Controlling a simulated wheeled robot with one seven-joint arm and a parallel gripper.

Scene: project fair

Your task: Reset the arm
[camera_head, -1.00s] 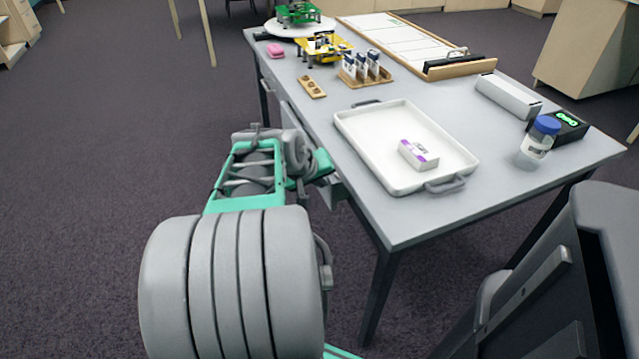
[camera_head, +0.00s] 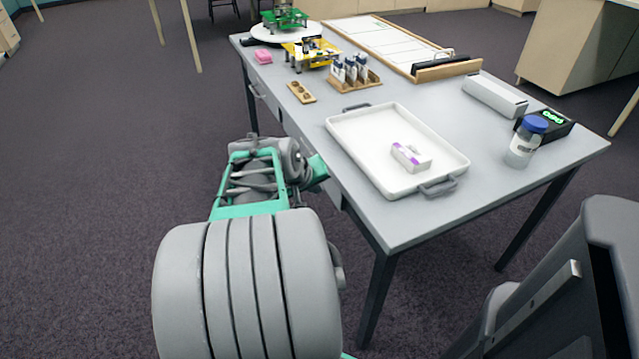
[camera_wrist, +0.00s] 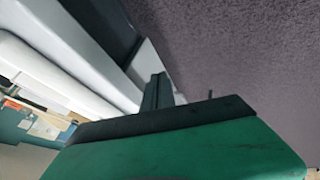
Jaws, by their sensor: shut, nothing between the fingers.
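My gripper (camera_wrist: 157,92) shows in the wrist view as a dark finger piece beyond a green housing, shut with nothing in it. The wrist view is tilted, with pale table parts at left and dark carpet at right. In the head view my teal and grey arm (camera_head: 252,185) is bent low beside the near left edge of the grey table (camera_head: 400,222). Its far end is close to the table's side, and I cannot tell whether it touches. The fingers are hidden in the head view.
Carpet at left is clear.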

